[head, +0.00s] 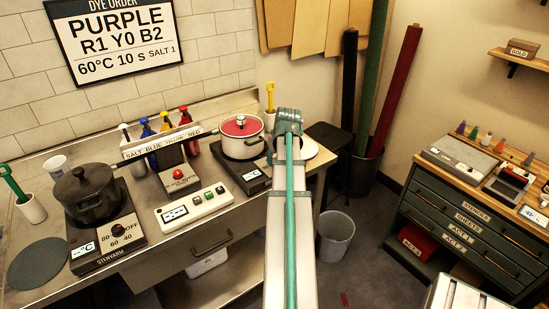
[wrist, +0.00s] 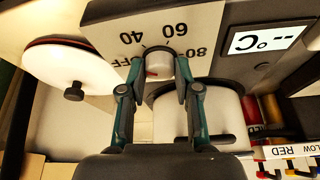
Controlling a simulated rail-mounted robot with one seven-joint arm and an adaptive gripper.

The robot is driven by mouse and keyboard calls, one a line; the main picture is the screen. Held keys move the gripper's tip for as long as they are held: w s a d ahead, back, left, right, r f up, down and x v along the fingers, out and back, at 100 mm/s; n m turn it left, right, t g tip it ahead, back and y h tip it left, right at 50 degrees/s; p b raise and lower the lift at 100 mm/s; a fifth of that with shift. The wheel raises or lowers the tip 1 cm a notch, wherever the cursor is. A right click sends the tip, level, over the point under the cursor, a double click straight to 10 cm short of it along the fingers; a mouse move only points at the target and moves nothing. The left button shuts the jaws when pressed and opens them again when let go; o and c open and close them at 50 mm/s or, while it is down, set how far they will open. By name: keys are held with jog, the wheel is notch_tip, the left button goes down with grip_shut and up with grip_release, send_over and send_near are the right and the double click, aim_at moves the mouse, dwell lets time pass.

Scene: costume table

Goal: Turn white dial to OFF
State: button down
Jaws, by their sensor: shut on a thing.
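The white dial (wrist: 158,64) sits on the front panel of the right hot plate (head: 253,178), with OFF, 40, 60 and 80 printed around it. The wrist view shows the panel upside down. My gripper (wrist: 159,70) is shut on the dial, one finger on each side. A small red mark shows on the dial, but I cannot tell which label it points to. In the head view my arm and gripper (head: 288,122) hide the dial. The panel's display (wrist: 264,38) shows dashes and °C.
A white pot (head: 240,146) with a red top stands on the same hot plate, close to my gripper. A round white lid (wrist: 70,67) lies beside it. Dye bottles (head: 186,118), a second hot plate with a black pot (head: 94,200), and a button box (head: 194,208) stand left.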

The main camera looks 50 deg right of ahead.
jog(key=n+y, duration=0.1)
jog(key=n, duration=0.2)
jog(key=n+y, duration=0.1)
jog(key=n, duration=0.1)
jog(key=shift+d+n+b, duration=0.2)
jog(key=shift+n+b, duration=0.15)
jog(key=shift+n, duration=0.05)
jog(key=shift+t, duration=0.3)
jog(key=c, duration=0.8)
grip_release()
jog(key=shift+r, duration=0.15)
jog(key=v, duration=1.1)
jog(key=shift+s+d+r, duration=0.15)
jog(key=shift+r, duration=0.25)
